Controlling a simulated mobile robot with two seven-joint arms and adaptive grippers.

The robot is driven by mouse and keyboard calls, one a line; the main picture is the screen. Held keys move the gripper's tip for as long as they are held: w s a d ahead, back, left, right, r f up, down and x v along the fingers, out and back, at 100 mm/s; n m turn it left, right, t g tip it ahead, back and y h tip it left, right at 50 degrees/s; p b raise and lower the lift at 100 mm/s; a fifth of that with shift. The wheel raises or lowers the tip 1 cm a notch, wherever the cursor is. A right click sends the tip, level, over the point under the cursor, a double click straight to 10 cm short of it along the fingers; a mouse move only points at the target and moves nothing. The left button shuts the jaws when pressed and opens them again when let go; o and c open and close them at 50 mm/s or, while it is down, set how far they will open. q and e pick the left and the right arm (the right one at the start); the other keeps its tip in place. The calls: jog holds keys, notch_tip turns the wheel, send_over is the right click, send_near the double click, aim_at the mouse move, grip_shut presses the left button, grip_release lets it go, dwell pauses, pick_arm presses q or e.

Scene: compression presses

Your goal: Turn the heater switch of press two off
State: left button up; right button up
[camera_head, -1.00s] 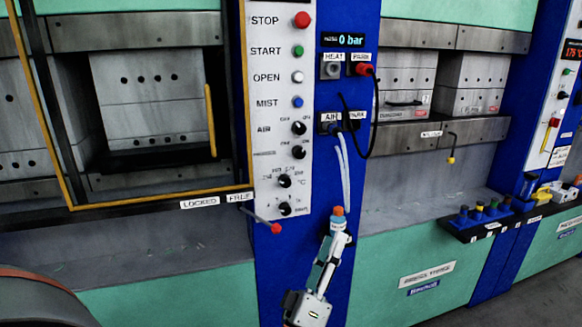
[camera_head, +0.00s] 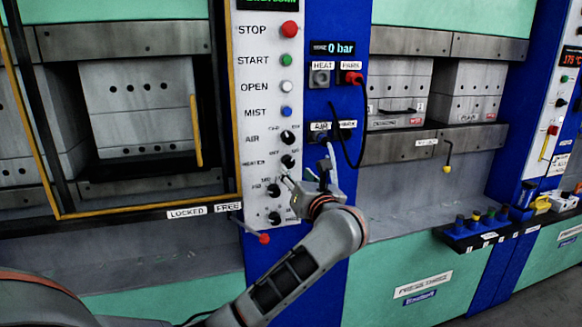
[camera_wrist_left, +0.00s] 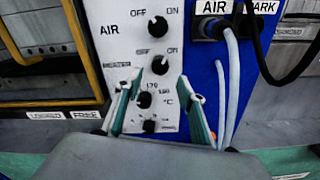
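The control panel (camera_head: 262,110) of the nearer press carries the heater knob (camera_head: 288,161), a black rotary switch below the AIR knob (camera_head: 288,137). In the left wrist view the heater knob (camera_wrist_left: 160,65) stands under OFF and ON marks; its exact setting is too small to tell. My left gripper (camera_head: 308,170) is in front of the panel's lower right edge and the blue column. In the wrist view my left gripper (camera_wrist_left: 159,103) is open and empty, with one finger on each side of the lower knobs. The heater knob appears above and between the fingertips. My right gripper is not in view.
Below the heater knob are a temperature knob (camera_head: 273,190) and another knob (camera_head: 274,218). White hoses (camera_wrist_left: 228,85) hang close right of the fingers. A black cable (camera_head: 345,135) loops down the blue column (camera_head: 340,25). A red-tipped lever (camera_head: 263,238) sticks out below the panel.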

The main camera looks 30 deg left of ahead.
aim_at(289, 165)
pick_arm(q)
jog(key=shift+x, duration=2.75)
jog(key=c, duration=1.1)
